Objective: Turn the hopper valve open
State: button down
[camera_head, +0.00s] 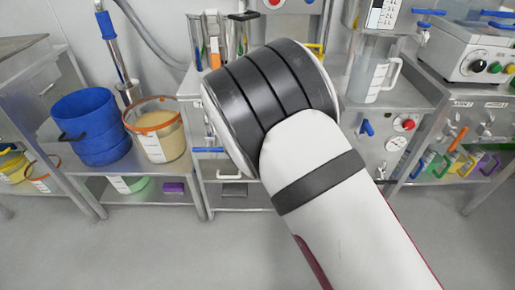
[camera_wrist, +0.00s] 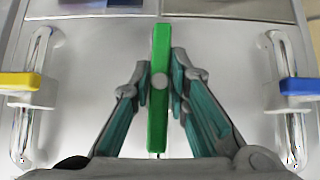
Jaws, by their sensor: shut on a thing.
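In the wrist view a long green valve handle (camera_wrist: 159,45) with a round grey hub at its middle stands upright in the picture against a metal panel. My gripper (camera_wrist: 160,77) has its two teal-padded fingers on either side of the handle, closed on it around the hub. In the head view my arm hides the gripper and the green handle. No label shows that names this handle as the hopper valve.
The head view shows a blue bucket (camera_head: 92,125), a tub of tan powder (camera_head: 157,130), a clear jug (camera_head: 371,78) and open grey floor.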

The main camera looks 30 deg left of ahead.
jog(key=shift+d+f, duration=0.2)
jog(key=c, duration=1.5)
grip_release()
jog(key=shift+c, duration=0.2)
jog(key=shift+a+r, duration=0.1)
jog(key=v, duration=1.2)
jog(key=shift+r, duration=0.1)
